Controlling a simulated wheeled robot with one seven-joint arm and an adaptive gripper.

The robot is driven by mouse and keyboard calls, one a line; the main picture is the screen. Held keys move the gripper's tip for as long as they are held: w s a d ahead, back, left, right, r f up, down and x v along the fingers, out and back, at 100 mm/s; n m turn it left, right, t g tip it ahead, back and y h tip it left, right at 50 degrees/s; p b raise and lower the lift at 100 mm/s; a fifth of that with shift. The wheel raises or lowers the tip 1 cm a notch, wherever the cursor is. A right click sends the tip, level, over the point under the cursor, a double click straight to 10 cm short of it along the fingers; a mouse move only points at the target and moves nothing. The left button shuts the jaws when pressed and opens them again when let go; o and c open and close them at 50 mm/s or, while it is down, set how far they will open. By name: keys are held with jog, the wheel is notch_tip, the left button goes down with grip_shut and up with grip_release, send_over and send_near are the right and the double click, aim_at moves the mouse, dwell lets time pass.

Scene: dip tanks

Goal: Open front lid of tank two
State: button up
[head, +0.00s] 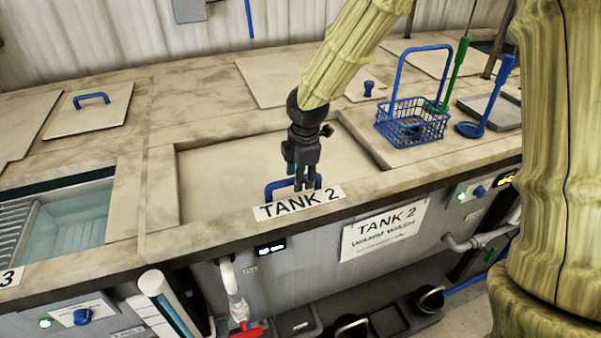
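The front lid of tank two (225,170) is a flat beige panel set in the counter, and it looks closed. Its blue handle (270,191) stands near the front edge, just behind the "TANK 2" label (299,203). My gripper (304,186) points down at the handle, with its fingers in front of or around the handle's right part. The fingers hide part of the handle, and I cannot tell whether they grip it.
An open tank with water (70,225) lies at the left. Another lid with a blue handle (92,99) is behind it. Pipes with a red valve (243,329) run below the front edge.

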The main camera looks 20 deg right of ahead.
grip_shut()
dwell(0.3)
